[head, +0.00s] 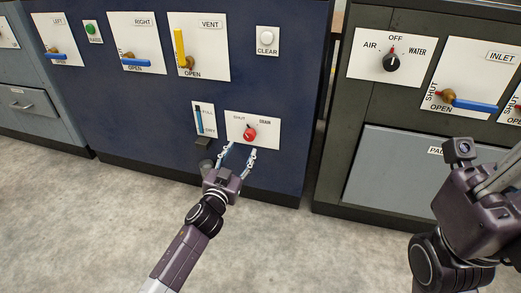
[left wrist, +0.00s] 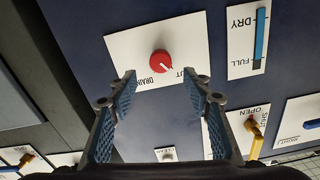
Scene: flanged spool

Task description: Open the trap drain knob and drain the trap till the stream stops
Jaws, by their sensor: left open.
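The red drain knob (head: 249,134) sits on a white plate (head: 267,141) marked SHUT and DRAIN, low on the blue cabinet. In the left wrist view the knob (left wrist: 160,62) shows upside down, its white mark toward the SHUT side. My left gripper (head: 239,151) is open and empty just in front of and below the knob, its fingers apart and not visibly touching it. A level gauge (head: 199,119) marked FULL and DRY is left of the plate, its blue column tall. No stream shows. My right gripper (head: 490,185) is at the right edge; its fingertips are unclear.
LEFT, RIGHT and VENT lever plates and a white CLEAR button (head: 266,38) are above. A dark green cabinet (head: 335,150) with an AIR/OFF/WATER knob (head: 391,62) stands to the right. The grey floor (head: 90,210) in front is clear.

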